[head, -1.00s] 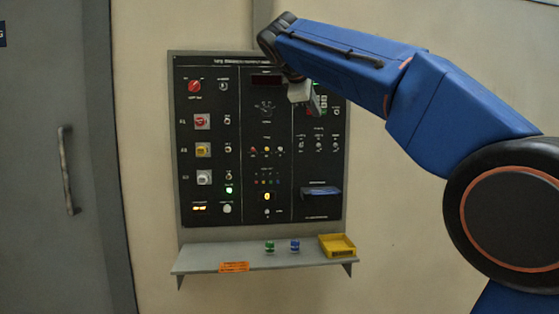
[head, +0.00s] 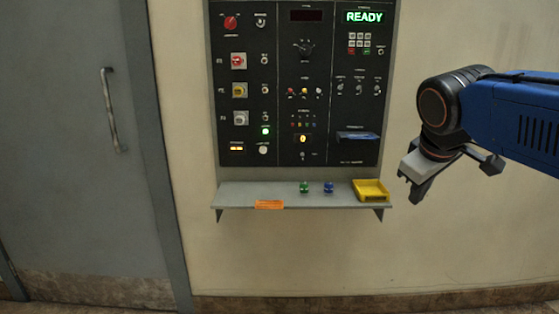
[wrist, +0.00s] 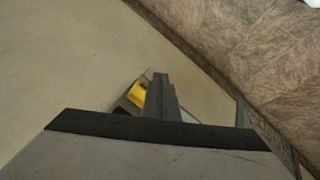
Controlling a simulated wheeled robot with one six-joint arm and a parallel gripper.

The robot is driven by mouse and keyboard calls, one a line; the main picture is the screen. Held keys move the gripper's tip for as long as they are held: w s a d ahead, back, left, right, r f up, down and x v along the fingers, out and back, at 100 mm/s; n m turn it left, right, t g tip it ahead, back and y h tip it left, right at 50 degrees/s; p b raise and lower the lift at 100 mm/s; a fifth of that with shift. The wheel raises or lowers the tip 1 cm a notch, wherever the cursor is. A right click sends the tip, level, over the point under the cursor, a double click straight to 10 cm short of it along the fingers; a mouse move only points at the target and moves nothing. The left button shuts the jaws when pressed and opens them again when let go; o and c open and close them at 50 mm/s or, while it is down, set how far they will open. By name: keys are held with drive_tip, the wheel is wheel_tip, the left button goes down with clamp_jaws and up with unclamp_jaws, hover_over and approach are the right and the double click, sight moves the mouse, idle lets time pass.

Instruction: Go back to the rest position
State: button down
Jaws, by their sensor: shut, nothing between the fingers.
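My gripper (head: 413,181) hangs at the right in the head view, to the right of the panel and shelf, pointing down and a little left. It is shut and holds nothing. In the wrist view its fingers (wrist: 160,97) stand together near the middle. My blue arm reaches in from the right edge. The black control panel (head: 347,100) is on the wall, its top cut off in the head view. Its display (head: 365,16) shows READY in green.
A grey shelf (head: 240,195) below the panel carries a green object (head: 304,187), a blue object (head: 328,187), a yellow tray (head: 371,196) and an orange label (head: 269,204). A grey door (head: 75,150) is at the left. The wall below the shelf is clear.

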drive_tip(key=s+f+m+y, duration=0.1)
drive_tip(key=s+f+m, duration=0.1)
drive_tip(key=s+f, duration=0.6)
drive_tip(key=s+f+m+g+y, duration=0.1)
drive_tip(key=s+f+m, duration=0.2)
drive_tip(key=s+f, duration=0.4)
wheel_tip(320, 180, down, 6)
drive_tip(key=shift+s+a+r, duration=0.15)
drive_tip(key=shift+s+a, duration=0.25)
drive_tip(key=shift+a, duration=0.05)
idle(0.3)
